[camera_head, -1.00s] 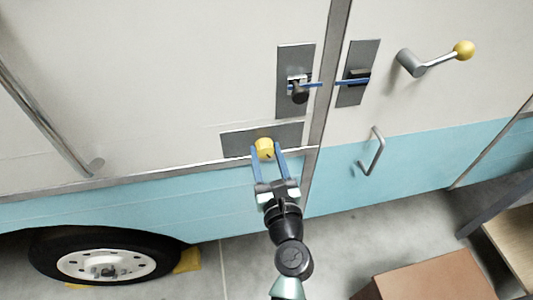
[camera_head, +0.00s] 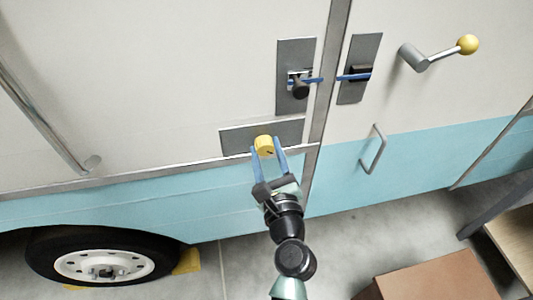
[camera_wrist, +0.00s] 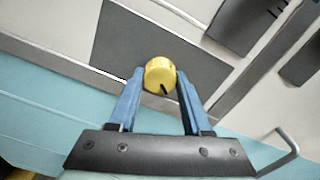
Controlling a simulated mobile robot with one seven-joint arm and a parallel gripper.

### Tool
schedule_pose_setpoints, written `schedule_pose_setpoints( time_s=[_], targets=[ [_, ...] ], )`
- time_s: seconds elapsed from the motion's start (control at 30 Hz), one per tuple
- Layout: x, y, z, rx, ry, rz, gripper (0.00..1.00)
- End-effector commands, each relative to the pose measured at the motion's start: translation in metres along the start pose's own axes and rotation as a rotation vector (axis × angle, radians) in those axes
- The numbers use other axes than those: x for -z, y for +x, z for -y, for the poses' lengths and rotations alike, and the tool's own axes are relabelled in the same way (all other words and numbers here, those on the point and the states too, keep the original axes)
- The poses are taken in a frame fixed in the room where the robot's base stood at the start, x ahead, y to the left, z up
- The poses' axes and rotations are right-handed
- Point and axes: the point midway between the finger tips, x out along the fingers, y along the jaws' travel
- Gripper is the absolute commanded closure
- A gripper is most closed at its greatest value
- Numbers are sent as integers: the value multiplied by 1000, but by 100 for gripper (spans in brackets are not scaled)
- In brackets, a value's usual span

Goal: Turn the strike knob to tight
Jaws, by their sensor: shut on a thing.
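The yellow strike knob (camera_head: 264,146) sits on a dark grey plate (camera_head: 235,139) on the camper's wall, left of the door seam. In the wrist view the knob (camera_wrist: 160,74) carries a dark pointer line that points down and slightly right. My gripper (camera_head: 265,150) has its two blue fingers on either side of the knob and is shut on it. In the wrist view the fingertips of my gripper (camera_wrist: 158,75) touch the knob's left and right sides. No tight or loose marking is readable.
Above the knob are a latch plate (camera_head: 293,55) with a black knob and a strike plate (camera_head: 357,90) across the seam. A yellow-ended crank handle (camera_head: 440,55), a door pull (camera_head: 374,150) and a long grab rail (camera_head: 45,125) stick out. A brown box (camera_head: 430,279) stands at lower right.

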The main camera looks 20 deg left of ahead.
Motion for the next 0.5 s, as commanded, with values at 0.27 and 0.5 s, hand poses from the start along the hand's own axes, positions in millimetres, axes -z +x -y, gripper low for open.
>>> schedule_pose_setpoints(
  time_s=[0.27, 0.5],
  targets=[
    [3, 0, 0, 0, -265, -1, 100],
    [3, 0, 0, -1, -493, -1, 100]
  ],
)
